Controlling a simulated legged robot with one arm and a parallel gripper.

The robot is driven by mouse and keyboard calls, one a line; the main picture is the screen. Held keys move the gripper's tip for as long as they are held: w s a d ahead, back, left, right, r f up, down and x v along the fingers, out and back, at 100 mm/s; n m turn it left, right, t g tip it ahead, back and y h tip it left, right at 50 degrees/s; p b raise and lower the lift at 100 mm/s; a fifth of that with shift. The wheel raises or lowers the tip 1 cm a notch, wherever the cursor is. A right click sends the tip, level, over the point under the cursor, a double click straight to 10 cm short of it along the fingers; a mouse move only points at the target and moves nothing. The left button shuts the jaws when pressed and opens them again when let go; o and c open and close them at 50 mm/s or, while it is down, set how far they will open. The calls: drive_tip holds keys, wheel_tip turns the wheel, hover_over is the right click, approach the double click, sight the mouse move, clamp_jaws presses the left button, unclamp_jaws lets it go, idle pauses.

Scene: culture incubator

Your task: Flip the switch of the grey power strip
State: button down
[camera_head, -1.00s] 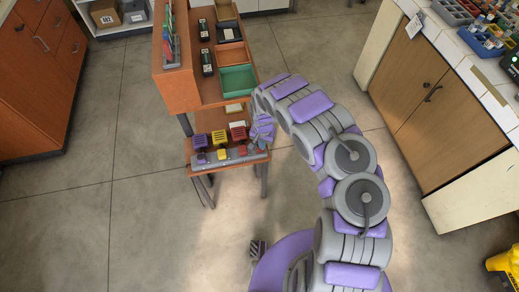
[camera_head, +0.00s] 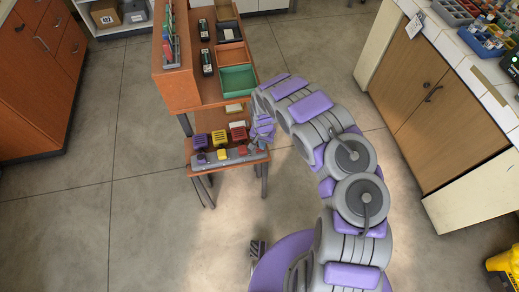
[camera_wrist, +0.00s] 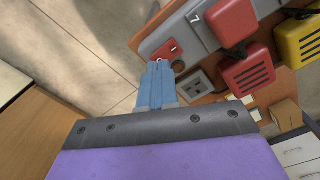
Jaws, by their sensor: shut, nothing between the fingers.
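The grey power strip (camera_head: 212,159) lies along the front edge of a small wooden table. Contact with the switch cannot be told. In the head view my gripper (camera_head: 259,143) is over the strip's right end and partly hides it.
A wooden shelf with a green tray (camera_head: 238,79) rises behind. A wooden cabinet (camera_head: 440,110) stands at right. The floor in front is clear.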

drive_tip(key=shift+f+b, duration=0.65)
drive_tip(key=shift+f, duration=0.2)
idle(1.0)
drive_tip(key=shift+r+p, duration=2.75)
drive_tip(key=shift+r, duration=0.85)
